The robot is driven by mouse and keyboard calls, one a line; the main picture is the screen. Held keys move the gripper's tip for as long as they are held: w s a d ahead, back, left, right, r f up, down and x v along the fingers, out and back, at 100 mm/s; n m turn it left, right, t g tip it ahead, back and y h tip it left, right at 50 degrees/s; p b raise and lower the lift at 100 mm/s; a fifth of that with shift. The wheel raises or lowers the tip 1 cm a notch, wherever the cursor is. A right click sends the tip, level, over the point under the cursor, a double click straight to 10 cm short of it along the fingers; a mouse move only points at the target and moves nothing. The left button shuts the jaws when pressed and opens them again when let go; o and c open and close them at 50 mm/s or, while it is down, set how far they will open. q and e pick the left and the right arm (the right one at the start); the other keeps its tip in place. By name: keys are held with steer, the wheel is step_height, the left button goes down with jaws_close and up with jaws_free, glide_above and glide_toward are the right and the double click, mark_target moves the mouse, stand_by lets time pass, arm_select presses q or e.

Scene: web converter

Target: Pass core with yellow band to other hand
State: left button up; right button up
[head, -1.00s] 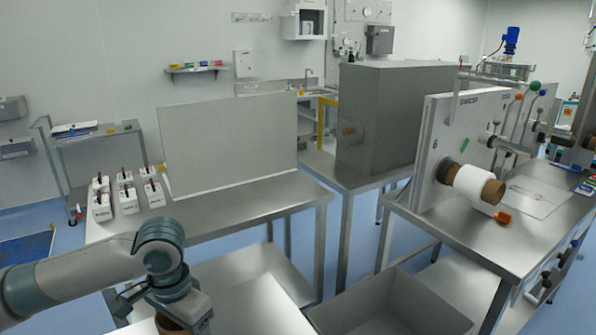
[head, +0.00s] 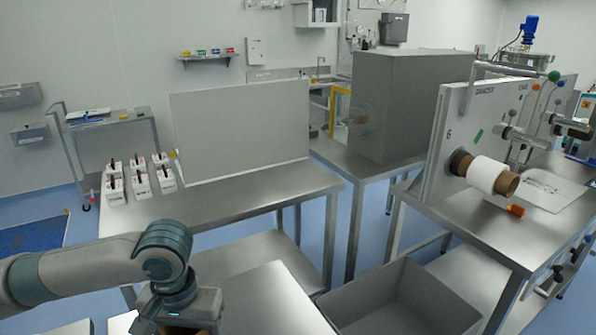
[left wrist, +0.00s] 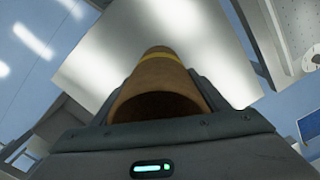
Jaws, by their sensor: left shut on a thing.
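The core with the yellow band (left wrist: 158,75) is a brown hollow tube in the left wrist view. Its near open end faces the camera, and the yellow band circles it toward the far end. My left gripper (left wrist: 160,105) is shut on the core, with a finger on each side of it. In the head view my left gripper (head: 178,320) is at the bottom left edge, pointing down, and its fingers are mostly cut off. My right gripper is in neither view.
A grey open bin (head: 400,300) stands at bottom centre right. A steel table (head: 240,200) holds a tall panel (head: 240,130) and several small white boxes (head: 140,183). At right, a machine (head: 450,140) carries a white roll (head: 487,174) on a brown core, above an orange piece (head: 515,210).

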arm_select(q)
steer(key=w+d+r+m, duration=0.1)
steer(key=w+d+m, duration=0.2)
steer(key=d+m, duration=0.2)
steer(key=w+d+r+m, duration=0.1)
steer(key=w+d+m, duration=0.2)
steer(key=d, duration=0.9)
steer(key=w+d+r+m, duration=0.2)
steer(key=w+d+m, duration=0.1)
steer(key=d+m, duration=0.3)
steer(key=d, duration=0.2)
steer(key=shift+w+d+m, duration=0.15)
steer(key=shift+d+m, duration=0.25)
steer(key=shift+r, duration=0.1)
